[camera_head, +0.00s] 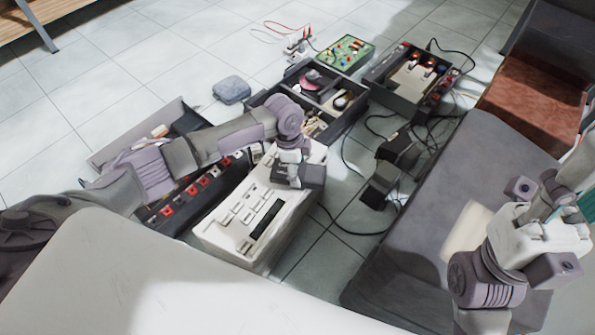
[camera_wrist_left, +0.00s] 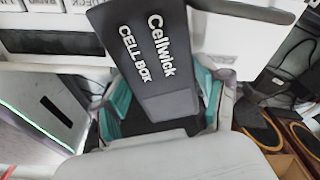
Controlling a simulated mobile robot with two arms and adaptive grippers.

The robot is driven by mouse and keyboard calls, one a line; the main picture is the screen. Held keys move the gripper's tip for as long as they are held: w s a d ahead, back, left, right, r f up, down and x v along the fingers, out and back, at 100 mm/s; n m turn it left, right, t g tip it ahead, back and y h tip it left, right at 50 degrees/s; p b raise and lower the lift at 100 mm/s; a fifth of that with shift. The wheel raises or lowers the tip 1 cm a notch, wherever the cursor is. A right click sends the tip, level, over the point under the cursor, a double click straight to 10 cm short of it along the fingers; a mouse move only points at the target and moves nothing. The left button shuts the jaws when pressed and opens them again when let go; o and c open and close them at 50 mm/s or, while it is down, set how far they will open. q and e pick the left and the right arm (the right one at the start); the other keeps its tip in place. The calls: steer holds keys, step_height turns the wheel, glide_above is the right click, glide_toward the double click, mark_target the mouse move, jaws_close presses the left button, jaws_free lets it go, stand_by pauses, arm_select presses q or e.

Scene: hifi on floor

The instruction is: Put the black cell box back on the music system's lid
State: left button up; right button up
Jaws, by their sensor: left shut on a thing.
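The music system (camera_head: 238,218) is a cream-white unit on the floor, its lid carrying pale buttons and a dark strip. My left gripper (camera_head: 297,178) is over the lid's far right part, pointing down. In the left wrist view my left gripper (camera_wrist_left: 162,105) is shut on the black cell box (camera_wrist_left: 150,50), held between teal finger pads. White lettering on the box reads "Cellwick CELL BOX". I cannot tell whether the box touches the lid. My right gripper (camera_head: 560,225) is at the far right, its fingertips partly cut off.
An open dark tray (camera_head: 345,118) with compartments lies behind the music system. A green circuit board (camera_head: 345,52) and a dark open unit (camera_head: 410,85) stand farther back. Loose cables and dark blocks lie to the right. A grey folded cloth (camera_head: 231,90) lies at the left.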

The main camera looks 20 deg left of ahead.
arm_select(q)
steer(key=shift+r, duration=0.15)
steer(key=o, duration=1.5)
steer(key=shift+c, duration=0.2)
